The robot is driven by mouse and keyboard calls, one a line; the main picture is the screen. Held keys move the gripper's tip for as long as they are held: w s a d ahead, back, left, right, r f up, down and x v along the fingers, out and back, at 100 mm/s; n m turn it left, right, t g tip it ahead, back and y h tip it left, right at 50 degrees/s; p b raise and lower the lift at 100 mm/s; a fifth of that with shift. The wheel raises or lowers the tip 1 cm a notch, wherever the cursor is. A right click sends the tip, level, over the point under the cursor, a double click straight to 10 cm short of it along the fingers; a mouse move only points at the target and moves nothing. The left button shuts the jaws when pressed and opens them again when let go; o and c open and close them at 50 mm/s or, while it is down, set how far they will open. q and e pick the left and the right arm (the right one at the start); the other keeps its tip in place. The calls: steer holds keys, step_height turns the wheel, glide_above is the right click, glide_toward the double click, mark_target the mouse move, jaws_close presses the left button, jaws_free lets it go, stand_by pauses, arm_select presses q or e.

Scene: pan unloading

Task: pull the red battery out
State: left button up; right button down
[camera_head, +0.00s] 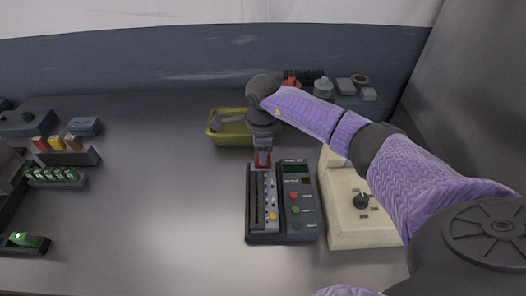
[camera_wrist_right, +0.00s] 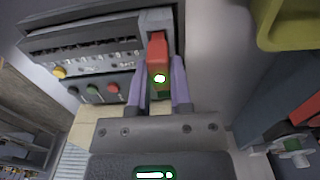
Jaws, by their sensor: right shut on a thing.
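The red battery (camera_wrist_right: 157,52) sits at the end of the dark charger-like device in the right wrist view. My right gripper (camera_wrist_right: 163,100) is shut on it, with one purple finger on each side. In the head view the right gripper (camera_head: 262,152) points down at the far end of the device (camera_head: 250,205), and a little red of the battery (camera_head: 262,164) shows under it. I cannot tell how deep the battery sits in its slot. My left gripper is not in view.
A yellow tray (camera_head: 214,136) stands just behind and left of the device. A cream box with a knob (camera_head: 345,232) stands close on the right. Racks with red, yellow and green pieces (camera_head: 60,178) are at the left. The table between is clear.

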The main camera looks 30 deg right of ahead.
steer(key=shift+r, duration=0.1)
steer(key=shift+r+p, duration=1.7)
steer(key=shift+r, duration=0.5)
